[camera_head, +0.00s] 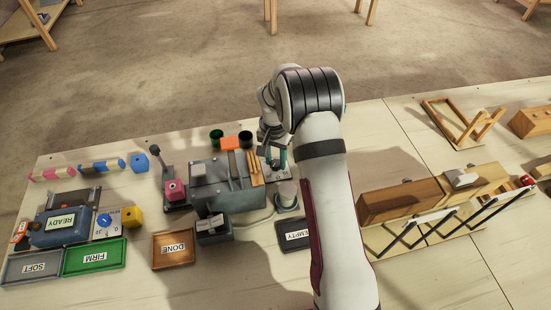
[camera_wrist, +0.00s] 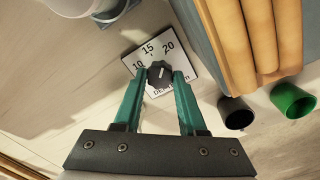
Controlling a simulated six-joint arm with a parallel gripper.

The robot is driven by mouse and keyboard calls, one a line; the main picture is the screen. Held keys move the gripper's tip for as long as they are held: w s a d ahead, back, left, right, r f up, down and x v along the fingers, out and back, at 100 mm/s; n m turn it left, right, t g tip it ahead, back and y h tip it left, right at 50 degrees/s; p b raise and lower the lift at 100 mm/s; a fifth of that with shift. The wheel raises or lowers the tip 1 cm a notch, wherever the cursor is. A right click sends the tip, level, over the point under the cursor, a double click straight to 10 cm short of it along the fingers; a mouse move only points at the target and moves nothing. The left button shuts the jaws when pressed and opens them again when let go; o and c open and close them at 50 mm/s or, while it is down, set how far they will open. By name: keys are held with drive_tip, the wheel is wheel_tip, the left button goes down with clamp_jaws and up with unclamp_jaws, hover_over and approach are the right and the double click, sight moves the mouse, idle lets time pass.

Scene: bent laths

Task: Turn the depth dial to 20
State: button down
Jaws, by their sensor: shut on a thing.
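The depth dial is a dark round knob (camera_wrist: 158,74) on a white plate (camera_wrist: 185,62) marked 10, 15 and 20. In the wrist view, the teal fingers of my gripper (camera_wrist: 159,78) stand on both sides of the knob and are shut on it. A pale mark shows on the knob, but I cannot tell for sure which number it points at. The lower part of the plate's lettering is partly hidden by the fingers. In the head view, my gripper (camera_head: 275,160) is over the plate (camera_head: 281,178), and the knob is mostly hidden.
Tan laths (camera_wrist: 245,40) lie beside the dial on a grey machine (camera_head: 225,195). A black cup (camera_wrist: 236,113) and a green cup (camera_wrist: 292,101) stand close to the right finger. A pale cylinder (camera_head: 286,193) stands in front of the dial. Bare table lies left of the fingers in the wrist view.

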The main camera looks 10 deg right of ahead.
sight(274, 162)
drive_tip(key=shift+m, duration=0.5)
drive_tip(key=shift+c, duration=2.3)
unclamp_jaws()
wheel_tip(274, 162, up, 16)
drive_tip(key=shift+w+a, duration=0.15)
drive_tip(key=shift+a, duration=0.05)
drive_tip(key=shift+f, duration=0.1)
